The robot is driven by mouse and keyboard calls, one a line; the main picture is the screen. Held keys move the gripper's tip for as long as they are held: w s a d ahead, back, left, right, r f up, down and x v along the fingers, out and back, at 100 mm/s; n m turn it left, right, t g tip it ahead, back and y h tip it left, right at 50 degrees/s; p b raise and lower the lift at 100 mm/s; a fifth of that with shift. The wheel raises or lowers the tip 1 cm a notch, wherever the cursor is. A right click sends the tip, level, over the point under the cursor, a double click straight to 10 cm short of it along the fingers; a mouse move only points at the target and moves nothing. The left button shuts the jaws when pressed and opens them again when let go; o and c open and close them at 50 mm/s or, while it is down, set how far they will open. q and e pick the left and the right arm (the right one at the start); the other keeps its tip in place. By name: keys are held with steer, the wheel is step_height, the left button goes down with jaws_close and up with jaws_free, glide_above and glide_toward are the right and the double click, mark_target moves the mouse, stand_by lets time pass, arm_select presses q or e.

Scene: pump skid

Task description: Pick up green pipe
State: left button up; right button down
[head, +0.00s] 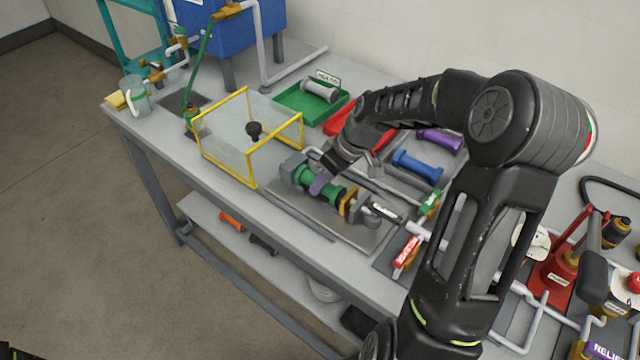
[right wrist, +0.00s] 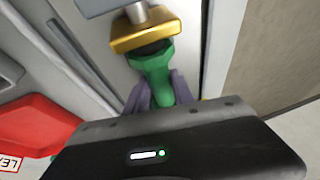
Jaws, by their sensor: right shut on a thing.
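The green pipe (head: 333,193) is a short piece with wider ends, lying in a grey clamp fixture (head: 292,165) near the middle of the bench. A gold piece (head: 348,203) sits at its right end. My right gripper (head: 319,183) is shut on the middle of the green pipe, its purple-grey fingers on either side. In the right wrist view the green pipe (right wrist: 153,72) runs from between the fingers (right wrist: 158,93) up to the gold piece (right wrist: 146,31). The pipe's far part is hidden by the gripper there. My left gripper is not in view.
A clear box with a yellow frame (head: 248,152) stands just left of the fixture. A green tray (head: 290,101) with a grey pipe and a red tray (head: 343,119) lie behind.

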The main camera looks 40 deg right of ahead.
stand_by(0.7)
steer(key=shift+w+r, duration=0.1)
steer(key=shift+r, duration=0.5)
step_height(320, 180, up, 9)
steer(key=shift+f+b, duration=0.1)
steer(key=shift+b, duration=0.55)
